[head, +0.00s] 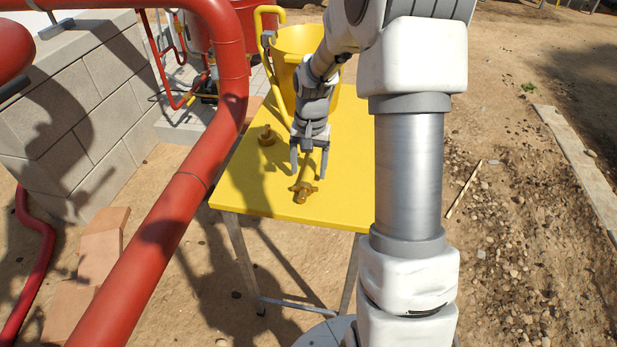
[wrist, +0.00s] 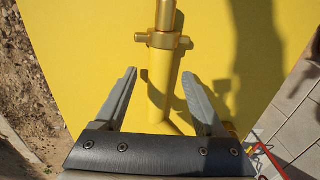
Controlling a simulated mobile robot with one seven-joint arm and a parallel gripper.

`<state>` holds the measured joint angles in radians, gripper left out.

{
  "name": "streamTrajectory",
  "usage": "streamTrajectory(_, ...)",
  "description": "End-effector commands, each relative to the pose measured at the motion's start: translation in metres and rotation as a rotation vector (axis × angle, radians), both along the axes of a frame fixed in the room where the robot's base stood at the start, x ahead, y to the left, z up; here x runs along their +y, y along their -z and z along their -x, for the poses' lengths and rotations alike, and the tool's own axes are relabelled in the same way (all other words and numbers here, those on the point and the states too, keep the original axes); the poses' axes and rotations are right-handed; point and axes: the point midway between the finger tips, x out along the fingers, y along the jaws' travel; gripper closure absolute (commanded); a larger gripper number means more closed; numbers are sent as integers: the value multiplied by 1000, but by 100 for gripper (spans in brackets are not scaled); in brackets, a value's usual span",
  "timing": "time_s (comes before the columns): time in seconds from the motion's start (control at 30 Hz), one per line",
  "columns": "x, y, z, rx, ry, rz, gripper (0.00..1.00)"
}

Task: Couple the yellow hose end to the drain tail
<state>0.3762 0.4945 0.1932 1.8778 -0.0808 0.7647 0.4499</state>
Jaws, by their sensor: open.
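The yellow hose end (head: 303,190) lies on the yellow table near its front edge. It has a brass-coloured fitting with side lugs. In the wrist view the fitting (wrist: 163,40) is just beyond the fingertips, and the yellow hose body (wrist: 161,85) runs back between the fingers. My gripper (head: 309,172) points down over the hose end, with one finger on each side. In the wrist view my gripper (wrist: 159,75) is open, with gaps beside the hose. I cannot pick out the drain tail with certainty.
A small brass-coloured fitting (head: 267,137) stands on the table (head: 235,185), left of my gripper. A yellow bucket (head: 296,45) stands behind. A large red pipe (head: 190,180) passes close along the left, before a block wall (head: 95,125). Open dirt lies to the right.

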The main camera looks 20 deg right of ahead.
Motion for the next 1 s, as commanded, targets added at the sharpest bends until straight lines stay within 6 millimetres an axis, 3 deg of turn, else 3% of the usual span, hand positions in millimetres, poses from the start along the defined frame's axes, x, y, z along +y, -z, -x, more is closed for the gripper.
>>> streamTrajectory(0.1, 0, 15, 0, 1, 0, 1, 28)
streamTrajectory(0.33, 0, 15, 0, -1, 0, 1, 30)
streamTrajectory(0.7, 0, 15, 0, -1, 0, 1, 97)
streamTrajectory(1.0, 0, 14, -1, -2, 0, 1, 100)
